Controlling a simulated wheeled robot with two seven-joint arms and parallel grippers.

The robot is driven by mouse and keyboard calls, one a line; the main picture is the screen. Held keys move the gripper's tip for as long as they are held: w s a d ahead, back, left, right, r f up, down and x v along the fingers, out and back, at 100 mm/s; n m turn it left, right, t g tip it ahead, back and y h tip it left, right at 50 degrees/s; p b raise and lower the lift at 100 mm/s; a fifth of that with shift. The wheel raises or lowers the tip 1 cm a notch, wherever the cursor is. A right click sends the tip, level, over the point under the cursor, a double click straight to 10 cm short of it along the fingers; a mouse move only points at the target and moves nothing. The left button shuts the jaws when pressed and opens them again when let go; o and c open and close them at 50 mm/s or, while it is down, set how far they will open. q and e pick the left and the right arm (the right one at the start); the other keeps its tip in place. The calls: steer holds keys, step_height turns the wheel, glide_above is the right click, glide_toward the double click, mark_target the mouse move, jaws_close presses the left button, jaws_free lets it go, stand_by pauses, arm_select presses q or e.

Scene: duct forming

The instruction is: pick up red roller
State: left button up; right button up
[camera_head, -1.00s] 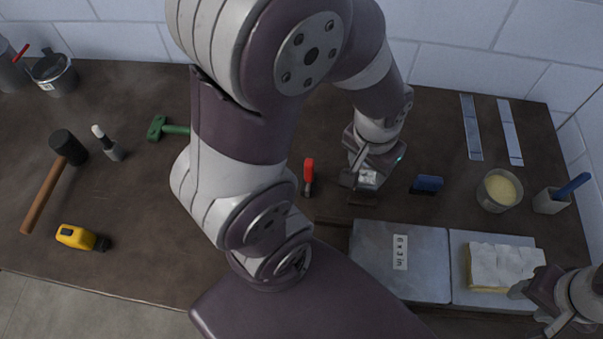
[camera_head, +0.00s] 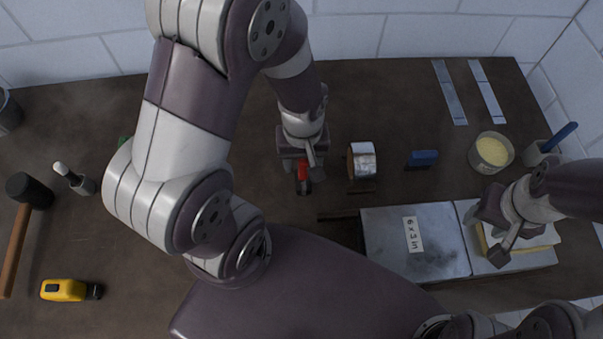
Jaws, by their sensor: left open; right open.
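The red roller (camera_head: 304,186) lies on the brown workbench, its red handle partly hidden by my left gripper. My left gripper (camera_head: 303,167) is open and directly over the handle in this view, with nothing visibly held. Whether its fingers straddle the handle or touch it, I cannot tell. My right gripper (camera_head: 488,234) is open at the right, above the metal plates and the yellow block, and appears empty.
A foil tape roll (camera_head: 362,160) stands just right of my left gripper, with a blue tool (camera_head: 422,159) beyond it. A metal plate (camera_head: 385,245) marked "6 x 3 in" lies at front right. A hammer (camera_head: 17,250) and yellow tape measure (camera_head: 65,290) lie left.

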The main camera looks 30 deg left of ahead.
mark_target(303, 171)
arm_select(q)
step_height(303, 171, down, 4)
steer(key=shift+d, duration=0.15)
steer(key=shift+f, duration=0.1)
jaws_close()
